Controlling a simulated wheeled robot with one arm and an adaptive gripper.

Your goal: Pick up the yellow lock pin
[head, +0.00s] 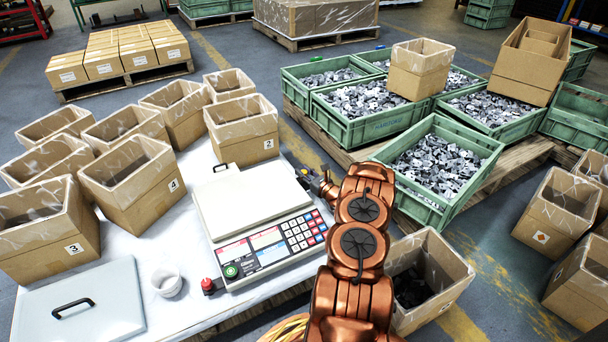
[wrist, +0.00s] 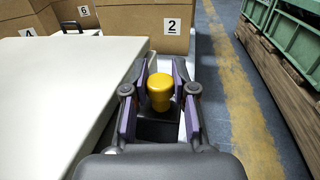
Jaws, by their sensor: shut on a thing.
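The yellow lock pin (wrist: 160,96) has a rounded, knob-like yellow head and stands upright on a dark block in the wrist view. My gripper (wrist: 161,85) has its two purple-padded fingers on either side of the pin and is shut on it. The fingers and the gripper body hide part of the dark block below. In the head view my gripper (head: 318,184) is at the right side of the scale (head: 245,202), and I cannot make out the pin there.
The scale's pale plate (wrist: 65,85) lies close on the left in the wrist view. The box marked 2 (wrist: 135,22) stands just beyond my gripper. Green crates (head: 372,125) of metal parts sit on a pallet to the right, across an open floor strip. An open box (head: 440,270) is beside my arm.

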